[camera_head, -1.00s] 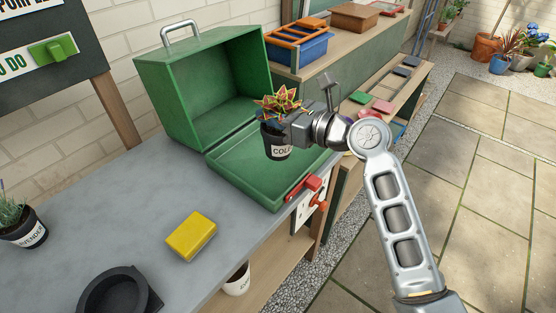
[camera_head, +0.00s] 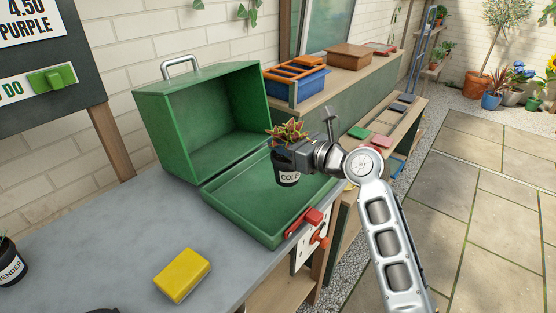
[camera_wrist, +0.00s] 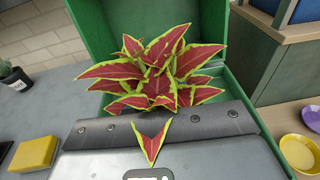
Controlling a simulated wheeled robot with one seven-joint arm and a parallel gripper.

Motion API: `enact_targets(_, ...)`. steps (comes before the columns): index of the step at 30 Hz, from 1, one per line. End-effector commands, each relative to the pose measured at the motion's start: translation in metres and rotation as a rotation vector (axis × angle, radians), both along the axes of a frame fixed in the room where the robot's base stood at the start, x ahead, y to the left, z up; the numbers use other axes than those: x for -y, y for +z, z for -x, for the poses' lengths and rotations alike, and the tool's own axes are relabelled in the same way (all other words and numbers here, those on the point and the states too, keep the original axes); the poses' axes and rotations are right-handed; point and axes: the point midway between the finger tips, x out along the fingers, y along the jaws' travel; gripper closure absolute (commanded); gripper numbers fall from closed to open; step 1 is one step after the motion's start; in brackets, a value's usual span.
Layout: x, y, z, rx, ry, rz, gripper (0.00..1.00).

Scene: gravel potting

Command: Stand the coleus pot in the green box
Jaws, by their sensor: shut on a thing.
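The coleus pot (camera_head: 288,178) is a dark pot with a white label and red leaves edged in yellow-green. My gripper (camera_head: 296,160) is shut on it and holds it upright over the lowered front flap of the green box, outside the box's cavity. In the wrist view the coleus leaves (camera_wrist: 155,75) rise beyond my gripper (camera_wrist: 165,125), which hides the pot. The green box (camera_head: 152,122) stands on the grey bench with its opening toward the front right and its flap (camera_head: 250,212) lying open. Its inside looks empty. It also shows behind the leaves in the wrist view (camera_wrist: 95,30).
A yellow block (camera_head: 182,275) lies on the grey bench (camera_head: 90,235), left of the flap. A red clamp-like part (camera_head: 307,220) sits at the flap's front edge. A lavender pot (camera_head: 10,268) stands at far left. A blue crate (camera_head: 300,88) stands on the shelf behind.

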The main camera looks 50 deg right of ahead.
Motion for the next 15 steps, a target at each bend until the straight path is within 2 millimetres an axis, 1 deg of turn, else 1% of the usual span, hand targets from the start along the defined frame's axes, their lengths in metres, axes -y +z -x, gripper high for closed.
enact_targets(1, -0.001, -0.003, -0.005, 0.001, 0.001, 0.0, 1.0)
enact_targets(3, -0.002, -0.005, -0.009, 0.001, 0.001, 0.0, 1.0)
enact_targets(7, -0.002, -0.012, -0.011, 0.0, 0.0, 0.0, 1.0)
enact_targets(13, -0.002, -0.039, -0.011, -0.001, -0.001, -0.002, 1.0)
enact_targets(15, -0.002, -0.046, -0.011, 0.0, 0.0, -0.001, 1.0)
